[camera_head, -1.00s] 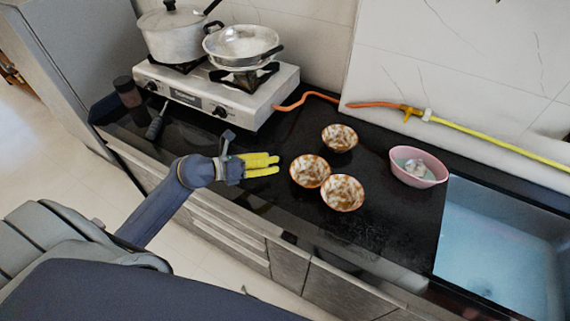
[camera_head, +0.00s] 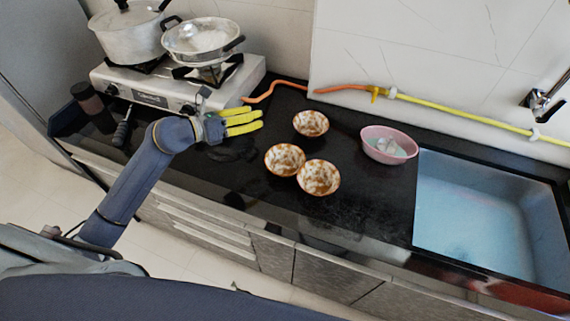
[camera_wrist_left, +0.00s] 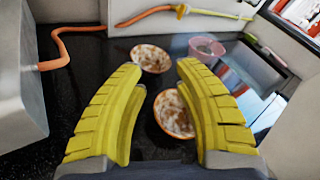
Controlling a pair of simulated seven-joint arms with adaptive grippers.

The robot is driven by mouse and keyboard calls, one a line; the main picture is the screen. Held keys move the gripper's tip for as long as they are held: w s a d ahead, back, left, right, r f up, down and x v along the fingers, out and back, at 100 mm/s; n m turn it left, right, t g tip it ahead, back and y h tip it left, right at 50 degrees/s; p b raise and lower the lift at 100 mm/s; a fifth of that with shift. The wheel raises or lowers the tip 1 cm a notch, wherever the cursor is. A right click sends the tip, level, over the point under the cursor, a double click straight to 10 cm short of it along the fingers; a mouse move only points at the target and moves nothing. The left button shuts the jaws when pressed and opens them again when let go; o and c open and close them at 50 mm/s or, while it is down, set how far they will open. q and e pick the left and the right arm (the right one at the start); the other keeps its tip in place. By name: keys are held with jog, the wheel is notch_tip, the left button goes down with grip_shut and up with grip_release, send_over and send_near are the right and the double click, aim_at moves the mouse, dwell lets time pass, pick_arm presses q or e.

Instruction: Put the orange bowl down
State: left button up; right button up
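Three orange-and-white patterned bowls stand upright on the black counter in the head view: a back bowl (camera_head: 311,123), a left bowl (camera_head: 285,159) and a front right bowl (camera_head: 318,177). The left and front right bowls sit close together. My left gripper (camera_head: 259,117) is open and empty, with yellow fingers, to the left of the back bowl and apart from all the bowls. In the left wrist view, one bowl (camera_wrist_left: 151,58) shows beyond the open fingertips, and another bowl (camera_wrist_left: 174,113) is partly hidden by the right finger. My right gripper is not in view.
A gas stove (camera_head: 178,88) with a pot (camera_head: 130,35) and a pan (camera_head: 200,40) stands behind the left gripper. A pink basin (camera_head: 389,145) is right of the bowls, beside the sink (camera_head: 475,210). A hose (camera_head: 440,103) runs along the wall.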

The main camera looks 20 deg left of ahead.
aim_at(275, 167)
pick_arm(q)
jog(key=w+d+r+m+g, duration=0.35)
jog(key=d+r, duration=0.25)
jog(key=r, duration=0.4)
jog(key=s+a+f+n+g+y, duration=0.5)
jog(key=s+a+f+n+g, duration=0.15)
jog(key=s+f+n, duration=0.35)
jog(key=shift+n, duration=0.35)
jog(key=x, duration=0.5)
jog(key=w+a+x, duration=0.1)
jog(key=x, duration=1.1)
jog(key=shift+w+a+f, duration=0.15)
jog(key=shift+w+f, duration=0.1)
jog(key=shift+w, duration=0.1)
jog(key=shift+o, duration=0.3)
grip_shut()
